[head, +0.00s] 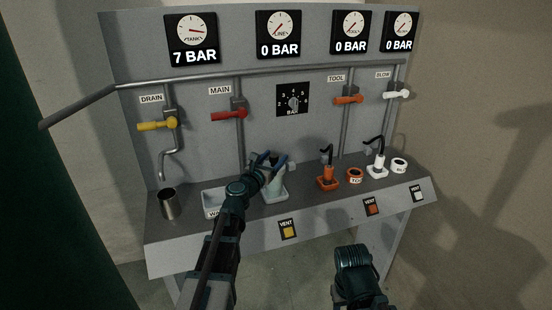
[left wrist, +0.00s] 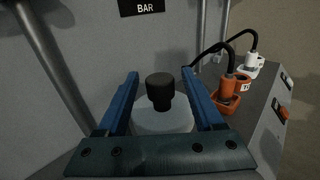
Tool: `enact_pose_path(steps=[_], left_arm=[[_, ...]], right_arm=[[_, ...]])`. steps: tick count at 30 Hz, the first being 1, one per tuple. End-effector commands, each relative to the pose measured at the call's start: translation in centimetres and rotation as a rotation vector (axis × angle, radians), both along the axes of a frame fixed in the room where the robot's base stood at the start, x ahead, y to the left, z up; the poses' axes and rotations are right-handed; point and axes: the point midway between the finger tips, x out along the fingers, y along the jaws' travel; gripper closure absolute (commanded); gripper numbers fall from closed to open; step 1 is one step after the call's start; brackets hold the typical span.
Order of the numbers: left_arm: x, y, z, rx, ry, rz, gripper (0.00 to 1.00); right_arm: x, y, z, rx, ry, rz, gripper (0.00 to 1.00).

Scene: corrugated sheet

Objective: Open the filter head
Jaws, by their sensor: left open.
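The filter shows in the left wrist view as a black cylindrical head (left wrist: 160,88) on top of a pale translucent bowl (left wrist: 162,120). In the head view the pale bowl (head: 273,187) stands on the bench in a light holder, and my left arm partly covers it. My left gripper (head: 270,160) is open. Its two blue fingers (left wrist: 160,76) lie on either side of the black head, with a visible gap on both sides. Part of my right arm shows low in the head view, but I see no fingers on it.
Beside the filter stand a WA-labelled tray (head: 213,204), a metal cup (head: 168,204), an orange tool fitting (head: 327,177) and a white blow fitting (head: 378,165). Behind are the red main valve (head: 230,114) and yellow drain valve (head: 157,125). The tank gauge (head: 192,37) reads 7 BAR.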

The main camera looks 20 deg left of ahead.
Motion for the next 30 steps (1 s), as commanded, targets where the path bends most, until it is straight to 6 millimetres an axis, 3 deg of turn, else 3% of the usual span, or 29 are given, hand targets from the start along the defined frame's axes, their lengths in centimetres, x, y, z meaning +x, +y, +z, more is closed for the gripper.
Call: enact_pose_path(steps=[3, 14, 30], left_arm=[[-0.04, -0.02, 0.00, 0.000, 0.000, 0.000, 0.33], [-0.05, -0.03, 0.00, 0.000, 0.000, -0.001, 0.98], [-0.07, -0.03, 0.00, 0.000, 0.000, -0.001, 1.00]], right_arm=[[-0.01, 0.00, 0.00, 0.000, 0.000, 0.000, 0.50], [0.00, 0.00, 0.00, 0.000, 0.000, 0.000, 0.50], [0.00, 0.00, 0.00, 0.000, 0.000, 0.000, 0.50]])
